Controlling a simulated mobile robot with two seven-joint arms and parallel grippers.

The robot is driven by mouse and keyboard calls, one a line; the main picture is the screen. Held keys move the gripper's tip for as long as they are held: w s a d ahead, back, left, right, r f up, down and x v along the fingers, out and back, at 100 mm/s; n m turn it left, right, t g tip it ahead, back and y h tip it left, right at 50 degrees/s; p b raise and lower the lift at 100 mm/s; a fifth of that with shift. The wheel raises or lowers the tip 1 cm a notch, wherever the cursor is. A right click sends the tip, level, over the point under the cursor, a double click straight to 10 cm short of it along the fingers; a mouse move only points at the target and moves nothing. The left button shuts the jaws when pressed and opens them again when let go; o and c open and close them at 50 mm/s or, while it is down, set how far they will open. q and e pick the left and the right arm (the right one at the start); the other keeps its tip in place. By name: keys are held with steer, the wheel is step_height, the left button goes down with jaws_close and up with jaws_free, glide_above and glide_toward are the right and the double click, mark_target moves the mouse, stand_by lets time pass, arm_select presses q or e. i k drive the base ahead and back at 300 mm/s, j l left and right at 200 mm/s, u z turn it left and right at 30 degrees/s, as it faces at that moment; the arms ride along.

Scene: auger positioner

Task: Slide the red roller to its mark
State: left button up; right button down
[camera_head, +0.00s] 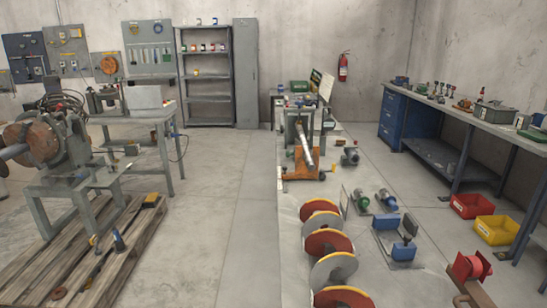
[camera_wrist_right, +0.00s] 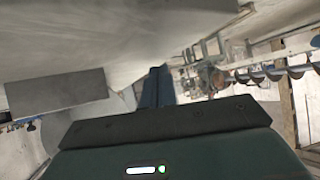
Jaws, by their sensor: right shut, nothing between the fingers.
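A red roller (camera_head: 470,267) shows near the bottom right of the head view. It sits by the end of a brown bar or rail (camera_head: 476,294) that runs out of the bottom edge. I cannot make out a mark for it. In the right wrist view my right gripper (camera_wrist_right: 156,72) shows as dark fingers held together, with nothing between them. The red roller is not clearly visible in that view. Neither gripper shows in the head view, so I cannot tell how far the right one is from the roller.
A row of red and grey auger discs (camera_head: 328,243) lies left of the roller. A blue-grey device (camera_head: 404,250) stands between them. Red (camera_head: 471,206) and yellow (camera_head: 495,230) bins sit beside the right workbench (camera_head: 470,117). Open floor (camera_head: 225,215) lies left of the discs.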

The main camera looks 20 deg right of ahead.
mark_target(470, 268)
steer(key=k+l, duration=0.1)
steer(key=l, duration=0.3)
steer(key=k+l, duration=0.1)
steer(key=l, duration=0.35)
steer(key=k+l, duration=0.1)
steer(key=l, duration=0.3)
steer(key=k+l, duration=0.15)
steer(key=l, duration=0.25)
steer(key=k+l, duration=0.1)
steer(key=l, duration=0.3)
steer(key=k+l, duration=0.1)
steer(key=l, duration=0.35)
steer(key=k+l, duration=0.1)
steer(key=l, duration=0.3)
